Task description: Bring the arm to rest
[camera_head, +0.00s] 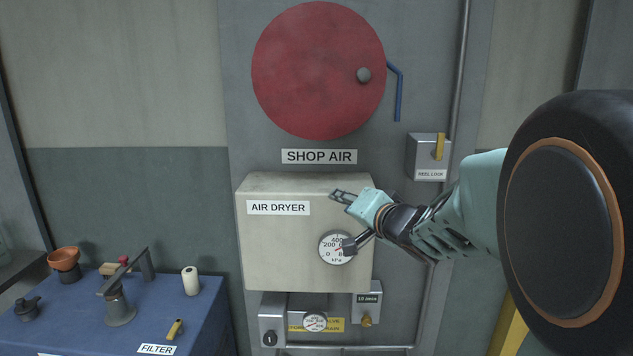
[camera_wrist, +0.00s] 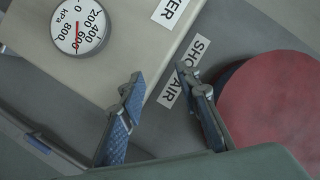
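My arm reaches in from the right in the head view. My gripper (camera_head: 343,196) is in front of the upper right of the beige air dryer box (camera_head: 265,265), pointing left. In the wrist view my gripper (camera_wrist: 160,76) has its two fingers apart with nothing between them. The fingers appear clear of the box, though the exact gap cannot be told. The dryer's round kPa gauge (camera_head: 335,247) is partly covered by a dark part in the head view; the gauge also shows in the wrist view (camera_wrist: 80,26).
A red disc (camera_head: 315,70) with a knob and a blue handle (camera_head: 399,95) are above. A REEL LOCK box (camera_head: 428,157) is close to my arm. A small gauge (camera_head: 315,321) and valves are below the dryer. A blue bench (camera_head: 150,318) holding several items stands at lower left.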

